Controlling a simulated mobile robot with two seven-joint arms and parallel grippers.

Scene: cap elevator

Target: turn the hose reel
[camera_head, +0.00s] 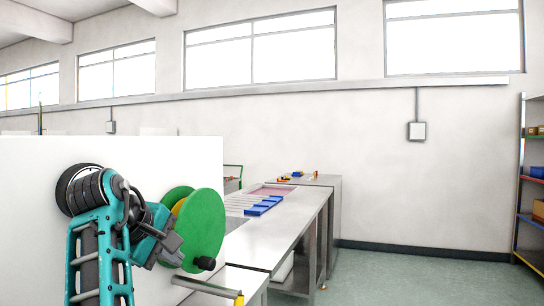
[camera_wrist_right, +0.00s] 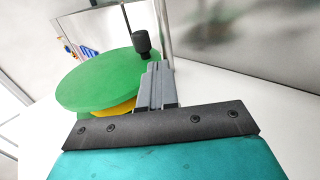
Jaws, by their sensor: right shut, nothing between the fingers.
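The hose reel (camera_head: 207,225) has two green discs with a yellow hub between them. It stands beside a white panel in the head view. A black crank knob (camera_head: 205,263) sticks out low on its front disc. My right gripper (camera_head: 174,250) is shut and empty, overlapping the lower left of the reel in the picture. In the right wrist view the green disc (camera_wrist_right: 105,80) lies left of the grey fingers (camera_wrist_right: 157,72). The black knob (camera_wrist_right: 141,42) is just beyond the fingertips; I cannot tell whether they touch it. My left gripper is not in view.
A large white panel (camera_head: 150,165) stands behind my arm. A long workbench (camera_head: 285,225) with blue parts (camera_head: 264,206) lies right of the reel. Shelving (camera_head: 530,185) is at the far right. The green floor (camera_head: 400,275) between bench and shelves is clear.

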